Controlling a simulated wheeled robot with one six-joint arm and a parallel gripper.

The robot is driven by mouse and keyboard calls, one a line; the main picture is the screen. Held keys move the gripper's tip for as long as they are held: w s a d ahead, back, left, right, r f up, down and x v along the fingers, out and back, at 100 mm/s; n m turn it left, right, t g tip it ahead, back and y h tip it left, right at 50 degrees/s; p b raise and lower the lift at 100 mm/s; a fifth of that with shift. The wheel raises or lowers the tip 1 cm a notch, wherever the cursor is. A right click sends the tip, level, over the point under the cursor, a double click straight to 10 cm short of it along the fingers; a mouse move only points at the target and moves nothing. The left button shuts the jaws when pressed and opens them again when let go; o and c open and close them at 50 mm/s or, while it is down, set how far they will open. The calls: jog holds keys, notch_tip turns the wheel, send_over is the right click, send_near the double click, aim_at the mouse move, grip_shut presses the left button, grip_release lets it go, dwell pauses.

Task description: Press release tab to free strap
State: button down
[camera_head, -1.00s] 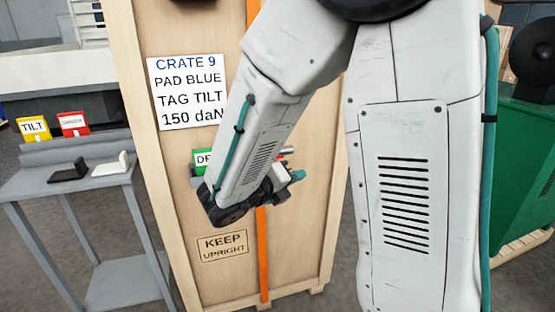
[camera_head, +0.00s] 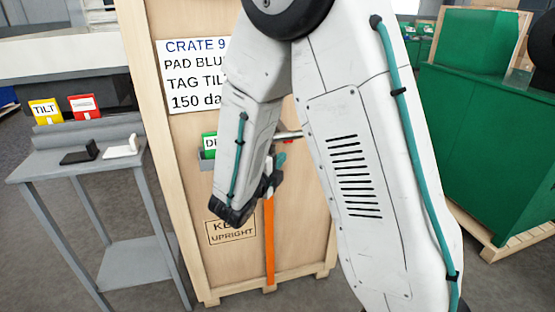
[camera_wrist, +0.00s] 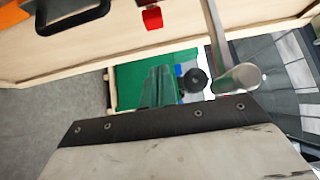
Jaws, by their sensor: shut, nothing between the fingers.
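The orange strap (camera_head: 269,235) runs down the front of a tall wooden crate (camera_head: 170,200); my arm hides its upper part. A grey metal lever (camera_head: 288,135) with a small red tab (camera_head: 288,142) sticks out above my gripper. My gripper (camera_head: 281,158) has teal fingers, shut and empty, just below the lever in the picture; contact cannot be told. In the wrist view, the red tab (camera_wrist: 152,18) is at the top centre, the round-ended lever (camera_wrist: 228,55) right of it, a dark loop handle (camera_wrist: 75,18) left of it, and the teal fingers (camera_wrist: 158,88) apart from the tab.
A grey stand (camera_head: 105,160) at left holds a black block (camera_head: 80,152), a white block (camera_head: 121,147), a yellow TILT card (camera_head: 45,111) and a red card (camera_head: 84,106). A large green container (camera_head: 475,150) is at right. Crate 9's label (camera_head: 190,75) is partly covered by my arm.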

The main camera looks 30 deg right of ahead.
jog(key=w+d, duration=0.7)
jog(key=shift+w+d, duration=0.1)
